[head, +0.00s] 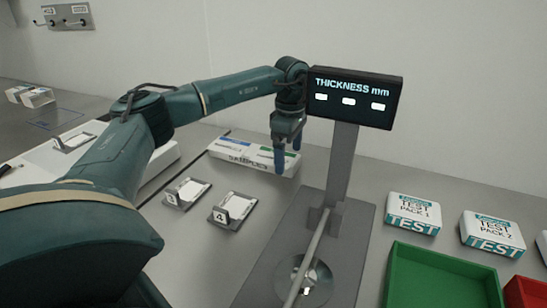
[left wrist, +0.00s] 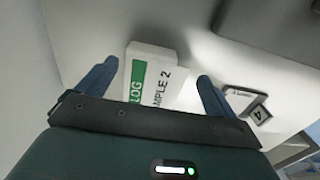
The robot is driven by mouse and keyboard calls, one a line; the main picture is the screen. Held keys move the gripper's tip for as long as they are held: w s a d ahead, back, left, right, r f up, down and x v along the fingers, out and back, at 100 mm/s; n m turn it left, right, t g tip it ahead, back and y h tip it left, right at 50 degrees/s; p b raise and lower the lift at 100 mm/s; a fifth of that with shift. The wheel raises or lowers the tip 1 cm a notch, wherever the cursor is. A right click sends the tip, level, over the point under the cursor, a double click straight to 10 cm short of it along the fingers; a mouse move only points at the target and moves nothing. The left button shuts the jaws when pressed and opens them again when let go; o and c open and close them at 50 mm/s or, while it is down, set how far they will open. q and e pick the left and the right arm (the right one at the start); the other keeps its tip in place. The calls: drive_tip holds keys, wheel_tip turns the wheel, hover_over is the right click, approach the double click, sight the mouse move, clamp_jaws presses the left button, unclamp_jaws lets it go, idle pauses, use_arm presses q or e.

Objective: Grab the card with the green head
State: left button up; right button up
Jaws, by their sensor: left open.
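The card with the green head (head: 265,150) lies on the right part of a low white holder (head: 247,161) in the head view, partly hidden by my gripper. In the left wrist view the white card (left wrist: 165,82) has a green band with "LOG" and the text "MPLE 2" showing. My left gripper (head: 287,150) is over the right end of the holder, fingers pointing down. In the left wrist view my left gripper (left wrist: 156,70) is open, with the card showing between its two blue fingers. I cannot tell whether they touch it. My right gripper is not in view.
A blue-headed card (head: 231,143) lies left of the green one. The thickness display (head: 353,98) stands on a post close right of my gripper. Numbered stands (head: 234,209) are in front. Test packs (head: 413,213) and a green tray (head: 440,280) are at right.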

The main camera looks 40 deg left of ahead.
use_arm(q)
drive_tip(key=shift+f, duration=0.25)
drive_tip(key=shift+c, duration=0.2)
drive_tip(key=shift+f, duration=0.2)
drive_tip(key=c, duration=1)
